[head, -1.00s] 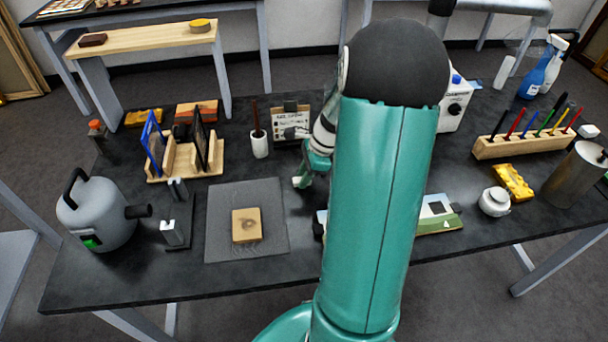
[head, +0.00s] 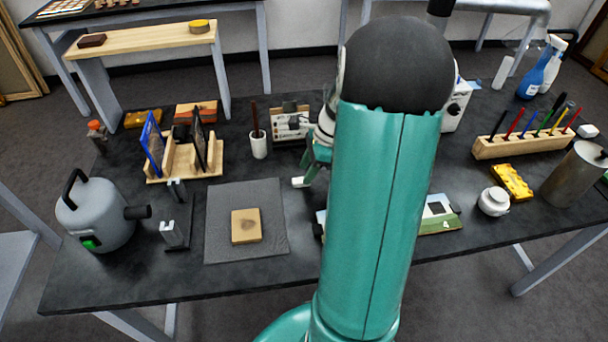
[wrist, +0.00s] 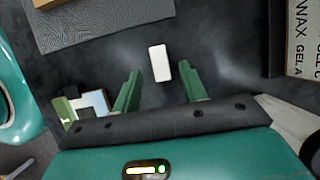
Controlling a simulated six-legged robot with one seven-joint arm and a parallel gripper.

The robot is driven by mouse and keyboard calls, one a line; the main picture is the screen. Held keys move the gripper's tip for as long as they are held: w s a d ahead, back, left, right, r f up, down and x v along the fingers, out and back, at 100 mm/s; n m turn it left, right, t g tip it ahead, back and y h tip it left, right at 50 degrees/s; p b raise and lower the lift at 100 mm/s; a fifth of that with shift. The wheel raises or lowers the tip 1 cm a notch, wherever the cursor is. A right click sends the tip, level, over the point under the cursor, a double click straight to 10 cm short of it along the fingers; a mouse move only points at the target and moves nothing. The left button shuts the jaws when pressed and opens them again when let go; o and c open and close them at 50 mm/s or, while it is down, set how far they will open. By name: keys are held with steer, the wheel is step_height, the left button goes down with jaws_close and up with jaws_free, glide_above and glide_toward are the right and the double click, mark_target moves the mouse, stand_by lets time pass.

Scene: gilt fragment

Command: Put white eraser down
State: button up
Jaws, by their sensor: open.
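The white eraser (wrist: 160,63) lies on the dark tabletop in the wrist view, just beyond the fingertips and between their lines. It also shows in the head view (head: 298,182), lying to the right of the grey mat (head: 275,232). My gripper (wrist: 166,80) is open, its two green fingers apart with nothing between them. In the head view my gripper (head: 312,172) is beside the eraser and partly hidden by my arm.
A wooden block (head: 246,226) lies on the mat. A white cup with a brush (head: 259,146) and a labelled box (head: 290,122) stand behind the eraser. A picture card (head: 438,215) lies partly behind my arm. Bare tabletop surrounds the eraser.

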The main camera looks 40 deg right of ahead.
steer(key=v, duration=0.8)
steer(key=shift+r, duration=0.4)
steer(key=w+a+r+n+h, duration=0.1)
steer(key=a+r+n, duration=0.45)
steer(key=a, duration=0.45)
steer(key=s+a+r+n+t+h, duration=0.1)
steer(key=s+a+n, duration=0.3)
steer(key=a+n, duration=0.5)
steer(key=s+a+r+n+t+h, duration=0.1)
steer(key=s+a+r+n+t, duration=0.1)
steer(key=a+n, duration=0.8)
steer(key=s+a+r, duration=0.1)
steer(key=s+a, duration=0.1)
steer(key=shift+s+r+h, duration=0.35)
steer(key=shift+s+h, duration=0.05)
